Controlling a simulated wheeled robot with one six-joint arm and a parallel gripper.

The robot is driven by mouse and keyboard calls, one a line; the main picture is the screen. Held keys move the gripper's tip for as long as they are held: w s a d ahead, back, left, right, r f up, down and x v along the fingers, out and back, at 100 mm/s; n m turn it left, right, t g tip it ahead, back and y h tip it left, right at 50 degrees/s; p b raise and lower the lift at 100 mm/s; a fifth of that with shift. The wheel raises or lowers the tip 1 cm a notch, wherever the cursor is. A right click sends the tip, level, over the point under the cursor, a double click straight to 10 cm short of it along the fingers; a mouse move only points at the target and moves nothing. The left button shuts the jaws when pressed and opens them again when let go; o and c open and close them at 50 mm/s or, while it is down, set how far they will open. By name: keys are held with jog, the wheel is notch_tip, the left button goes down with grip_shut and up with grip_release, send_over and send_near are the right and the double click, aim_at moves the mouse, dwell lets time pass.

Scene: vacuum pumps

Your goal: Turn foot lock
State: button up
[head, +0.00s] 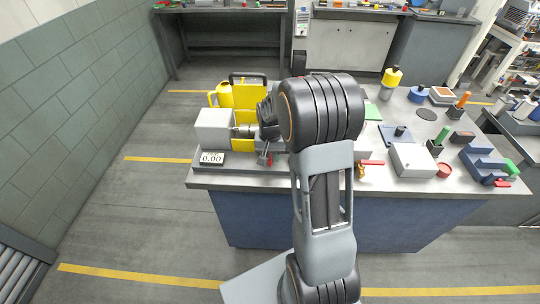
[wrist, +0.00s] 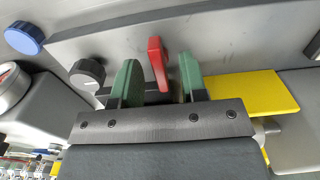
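A red lever (wrist: 157,62) stands up from a grey surface in the wrist view; it looks like the foot lock, but I cannot be sure. My gripper (wrist: 159,72) has two green fingers, one on each side of the lever. The fingers are spread, with a visible gap on both sides of it. My arm hides much of this area and my fingertips are unclear there.
A dark grey knob (wrist: 87,74) is left of the fingers, and a yellow plate (wrist: 250,92) close on their right. In the head view a white housing (head: 214,126) and a 0.00 display (head: 212,158) stand left of my wrist. Several parts crowd the workbench (head: 280,183) at right.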

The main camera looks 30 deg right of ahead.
jog(key=shift+r+p, duration=0.55)
jog(key=shift+r, duration=0.3)
jog(key=shift+r, duration=0.15)
jog(key=shift+r+p, duration=2.2)
jog(key=shift+r, duration=0.7)
jog(key=s+a+r+n+t, duration=0.2)
jog(key=s+a+r, duration=0.2)
jog(key=s+r, duration=0.2)
jog(key=s+a+r+n+t, duration=0.2)
jog(key=s+a+r, duration=0.3)
jog(key=s, duration=0.5)
jog(key=shift+s+a+r+n+t+b, duration=0.25)
jog(key=shift+r+n+t+b, duration=0.15)
jog(key=shift+r+n, duration=0.5)
jog(key=shift+o, duration=0.2)
